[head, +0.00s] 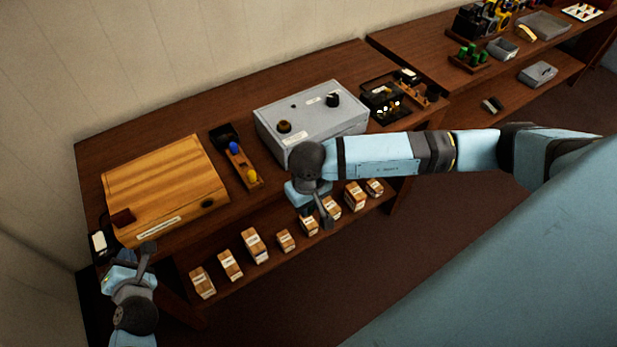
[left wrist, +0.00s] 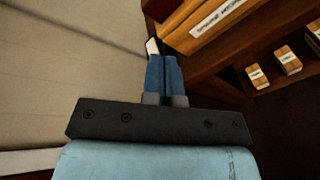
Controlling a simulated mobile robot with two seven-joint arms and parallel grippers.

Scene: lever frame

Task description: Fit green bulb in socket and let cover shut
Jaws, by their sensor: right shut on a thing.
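No green bulb shows clearly near my grippers. A narrow wooden holder (head: 242,165) on the bench carries a blue bulb-like piece (head: 234,148) and a yellow one (head: 251,174). A grey box (head: 312,118) has a brown round fitting (head: 284,127) and a black knob (head: 333,99); I cannot tell which part is the socket or cover. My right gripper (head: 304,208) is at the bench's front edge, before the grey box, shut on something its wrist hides. My left gripper (head: 118,257) is shut and empty by the bench's left end; its closed blue fingers show in the left wrist view (left wrist: 165,75).
A small white-topped item (head: 98,241) lies near the left corner. Several labelled blocks (head: 254,245) line the lower shelf. A black tray (head: 384,106) stands right of the grey box.

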